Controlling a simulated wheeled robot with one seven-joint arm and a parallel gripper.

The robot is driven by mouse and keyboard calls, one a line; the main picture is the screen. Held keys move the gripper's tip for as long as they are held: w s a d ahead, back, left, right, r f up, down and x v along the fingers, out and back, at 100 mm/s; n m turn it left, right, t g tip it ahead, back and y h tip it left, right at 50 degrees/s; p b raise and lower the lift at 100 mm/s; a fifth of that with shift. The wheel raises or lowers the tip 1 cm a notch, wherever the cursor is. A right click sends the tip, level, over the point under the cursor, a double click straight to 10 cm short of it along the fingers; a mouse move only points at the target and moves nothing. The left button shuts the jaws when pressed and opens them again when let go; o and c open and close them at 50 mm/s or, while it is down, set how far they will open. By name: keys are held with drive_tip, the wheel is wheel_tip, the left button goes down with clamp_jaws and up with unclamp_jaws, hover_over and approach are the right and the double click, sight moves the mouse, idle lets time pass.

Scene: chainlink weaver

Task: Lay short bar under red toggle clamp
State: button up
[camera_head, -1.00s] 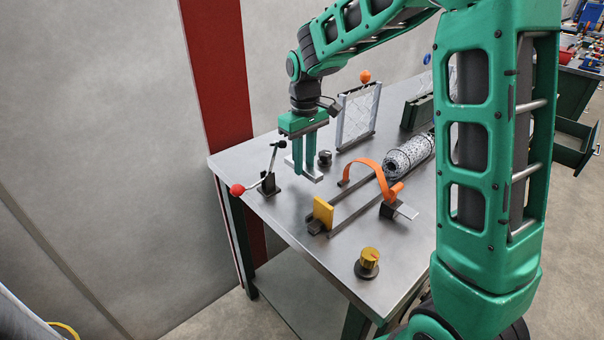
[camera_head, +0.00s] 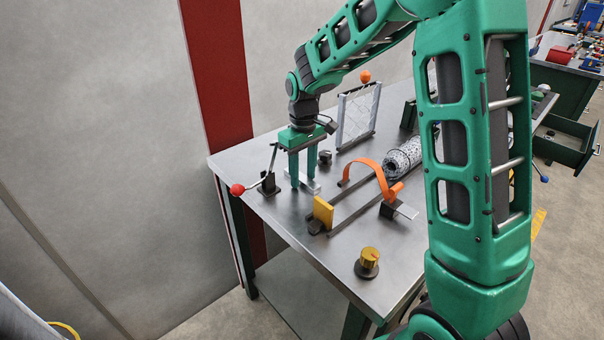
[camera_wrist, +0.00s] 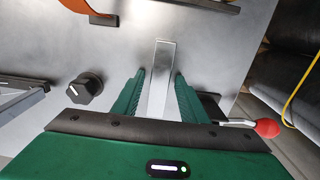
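The short bar (camera_head: 314,188) is a flat, pale metal strip, low at the tabletop. In the wrist view, the bar (camera_wrist: 161,75) runs lengthwise between my fingers, with a narrow gap on each side; its near end is hidden by my gripper. My gripper (camera_head: 303,185) points down over it, fingers apart and open. The red toggle clamp (camera_head: 268,185) stands just left of my gripper, with its red-ball handle (camera_head: 237,189) swung out left. In the wrist view, the red ball (camera_wrist: 267,128) is at right. I cannot tell whether the bar lies under the clamp's arm.
A black knob (camera_head: 325,157) sits close to the right of my gripper. An orange arch (camera_head: 366,164), a yellow block (camera_head: 323,211) and a yellow knob (camera_head: 368,258) stand to the right. A mesh frame (camera_head: 357,117) is behind. The table's left edge is near the clamp.

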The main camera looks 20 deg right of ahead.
sight(303, 178)
drive_tip(key=shift+r, duration=0.1)
wheel_tip(303, 178, up, 12)
idle(0.7)
drive_tip(key=s+d+r+m, duration=0.1)
drive_tip(key=s+d+m, duration=0.4)
drive_tip(key=s+d, duration=0.95)
drive_tip(key=s+d+f+m, duration=0.1)
drive_tip(key=s+f+m, duration=0.1)
drive_tip(key=s, duration=0.8)
drive_tip(key=s+d+f+m, duration=0.1)
drive_tip(key=s+f+m, duration=0.2)
drive_tip(key=s, duration=0.7)
drive_tip(key=shift+s+d+f+m, duration=0.2)
drive_tip(key=shift+s+d+m, duration=0.2)
drive_tip(key=shift+m, duration=0.1)
